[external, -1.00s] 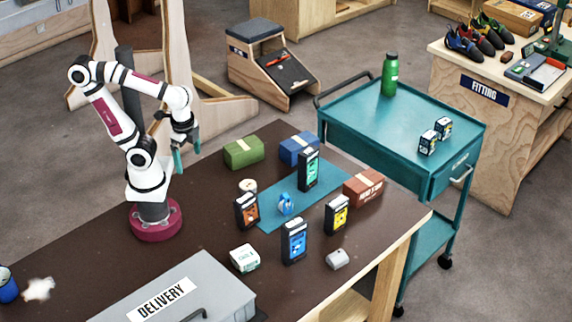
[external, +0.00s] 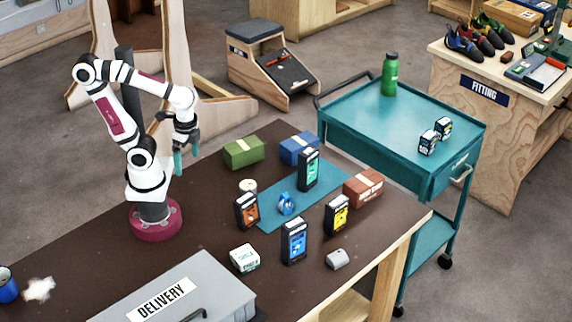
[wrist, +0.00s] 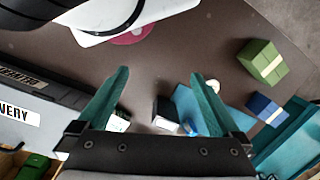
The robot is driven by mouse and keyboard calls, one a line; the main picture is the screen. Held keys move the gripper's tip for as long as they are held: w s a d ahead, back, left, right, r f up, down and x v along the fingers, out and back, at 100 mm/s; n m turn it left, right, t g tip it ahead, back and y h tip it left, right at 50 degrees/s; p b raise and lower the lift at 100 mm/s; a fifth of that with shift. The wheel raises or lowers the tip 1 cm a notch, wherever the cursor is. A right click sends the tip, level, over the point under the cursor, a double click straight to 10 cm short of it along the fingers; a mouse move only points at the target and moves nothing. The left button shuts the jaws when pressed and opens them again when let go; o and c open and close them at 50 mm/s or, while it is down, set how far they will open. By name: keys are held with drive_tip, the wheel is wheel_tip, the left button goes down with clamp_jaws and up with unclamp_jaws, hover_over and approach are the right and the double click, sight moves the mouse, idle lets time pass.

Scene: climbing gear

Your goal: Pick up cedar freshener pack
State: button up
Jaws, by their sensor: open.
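Several upright black packs stand on the brown table, with an orange label (external: 247,211), a blue label (external: 294,241), a green label (external: 308,170) and a yellow label (external: 337,214). Their print is too small to read, so I cannot tell which is the cedar freshener pack. My gripper (external: 187,156) is open and empty, above the table to the left of the packs, fingers down. In the wrist view, a dark pack (wrist: 165,110) shows between the fingers of my gripper (wrist: 160,76), well beyond them and partly hidden by the gripper body.
A blue carabiner-like item (external: 286,204) lies on the teal mat (external: 268,222). Green (external: 243,151), blue (external: 298,149) and red-brown (external: 363,187) boxes stand behind and right. A small white box (external: 244,258) and the grey DELIVERY case (external: 215,285) are in front. A teal cart (external: 350,115) stands beyond.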

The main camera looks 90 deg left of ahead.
wheel_tip(320, 180, down, 4)
drive_tip(key=d+r+n+g+h, duration=0.1)
drive_tip(key=d+n+g+h, duration=0.1)
drive_tip(key=n+g+h, duration=0.35)
drive_tip(key=n+t+h, duration=0.9)
drive_tip(key=n+t, duration=1)
drive_tip(key=n, duration=0.6)
approach(249, 203)
drive_tip(key=shift+y, duration=0.25)
drive_tip(key=x, duration=1.1)
drive_tip(key=shift+d+r, duration=0.1)
drive_tip(key=shift+d, duration=0.1)
drive_tip(key=c, duration=1.2)
drive_tip(key=shift+o, duration=0.2)
